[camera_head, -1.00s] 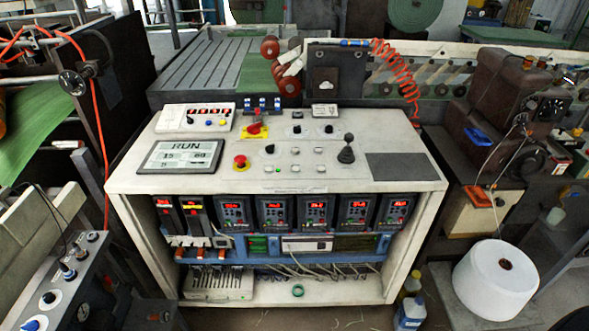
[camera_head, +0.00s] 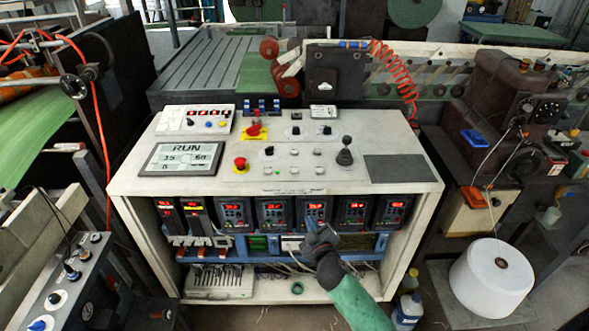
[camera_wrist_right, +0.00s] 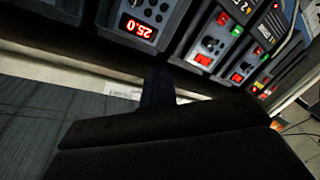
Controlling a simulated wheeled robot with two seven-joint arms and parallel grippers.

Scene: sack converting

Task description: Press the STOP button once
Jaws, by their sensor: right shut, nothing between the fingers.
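The white control desk (camera_head: 215,181) stands in the middle of the head view. A red mushroom button (camera_head: 240,163) sits on its top, right of a display (camera_head: 180,158) that reads RUN. Small pale push buttons (camera_head: 293,170) are in rows right of it, one lit green. Their lettering is too small to read, so I cannot tell which one is STOP. My right gripper (camera_head: 317,230) is shut and empty in front of the desk's row of drive units, below the top's front edge. Its dark fingers (camera_wrist_right: 158,87) show in the wrist view. My left gripper is not in view.
A black joystick (camera_head: 345,153) stands up from the desk's right part. A red rotary switch on yellow (camera_head: 254,132) is behind the mushroom button. Drive units with red digits (camera_head: 273,210) line the open front. A white spool (camera_head: 492,280) stands at lower right.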

